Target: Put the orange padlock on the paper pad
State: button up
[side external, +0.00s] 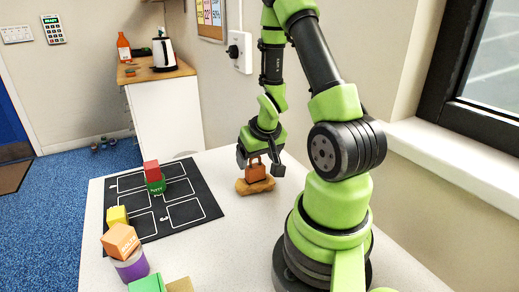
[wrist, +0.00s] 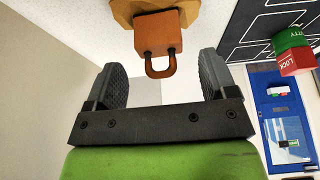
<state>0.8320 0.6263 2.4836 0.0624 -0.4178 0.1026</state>
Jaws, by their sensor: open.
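The orange padlock (side external: 255,173) rests shackle up on a tan, uneven-edged block (side external: 246,187) on the white table, right of the black mat. In the wrist view the padlock (wrist: 158,35) shows its body and shackle, with part of the tan block (wrist: 124,12) beyond it. My gripper (side external: 259,163) is open above the tan block, its fingers on either side of the padlock's upper part. In the wrist view the shackle reaches between the fingers of my gripper (wrist: 165,70), with clear gaps on both sides. I cannot clearly make out a paper pad.
A black mat (side external: 205,207) with white outlines carries a red block (side external: 151,170) on a green block (side external: 156,186). A yellow block (side external: 116,216) and an orange box (side external: 121,241) on a purple cylinder (side external: 132,267) stand at the left. Another green block (side external: 147,284) is in front.

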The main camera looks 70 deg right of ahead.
jog(key=w+a+r+n+t+y, duration=0.1)
jog(key=w+a+r+n+t, duration=0.15)
jog(key=a+r, duration=1.05)
jog(key=s+a+r+n+t+y, duration=0.1)
jog(key=s+a+r+y, duration=0.3)
jog(key=a+r, duration=0.5)
jog(key=shift+s+n, duration=0.75)
jog(key=shift+s, duration=0.4)
jog(key=shift+a+t, duration=0.1)
jog(key=shift+t, duration=0.15)
